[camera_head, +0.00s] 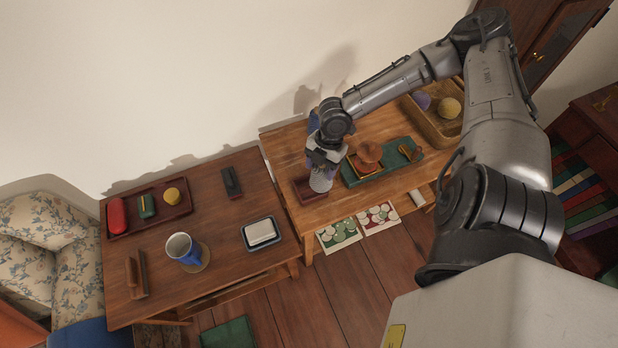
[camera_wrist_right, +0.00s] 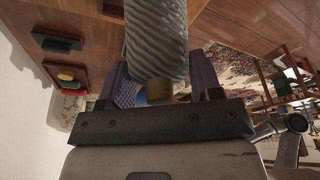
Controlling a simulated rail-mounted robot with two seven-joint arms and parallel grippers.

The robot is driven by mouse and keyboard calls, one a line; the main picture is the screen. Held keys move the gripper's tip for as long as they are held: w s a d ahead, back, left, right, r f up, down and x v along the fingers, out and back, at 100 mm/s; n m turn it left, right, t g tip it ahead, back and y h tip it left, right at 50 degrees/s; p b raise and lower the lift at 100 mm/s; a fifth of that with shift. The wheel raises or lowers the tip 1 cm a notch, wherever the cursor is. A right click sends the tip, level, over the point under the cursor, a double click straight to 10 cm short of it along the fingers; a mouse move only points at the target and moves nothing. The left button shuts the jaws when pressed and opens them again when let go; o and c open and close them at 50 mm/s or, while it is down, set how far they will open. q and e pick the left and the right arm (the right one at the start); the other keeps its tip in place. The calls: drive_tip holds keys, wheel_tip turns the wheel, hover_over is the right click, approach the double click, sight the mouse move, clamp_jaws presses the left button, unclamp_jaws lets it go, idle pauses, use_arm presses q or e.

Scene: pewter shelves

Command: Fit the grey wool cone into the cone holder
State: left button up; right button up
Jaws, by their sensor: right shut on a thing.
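The grey wool cone (camera_head: 321,180) is held by my right gripper (camera_head: 325,158), which is shut on it. The cone points down, above or beside a small dark red wooden piece (camera_head: 304,189) on the right-hand table, which looks like the cone holder. I cannot tell whether the two touch. In the right wrist view the ribbed grey cone (camera_wrist_right: 157,38) sits between the purple-padded fingers, with a tan end (camera_wrist_right: 159,89) towards the palm. My left gripper is not in view.
The left table (camera_head: 214,220) holds a mug (camera_head: 183,250) and trays.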

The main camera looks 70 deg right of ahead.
drive_tip(key=w+f+b, duration=0.2)
drive_tip(key=w+f, duration=0.1)
drive_tip(key=f, duration=0.3)
drive_tip(key=shift+w+a, duration=0.25)
drive_tip(key=shift+f, duration=0.1)
drive_tip(key=o, duration=1.3)
drive_tip(key=shift+f, duration=0.1)
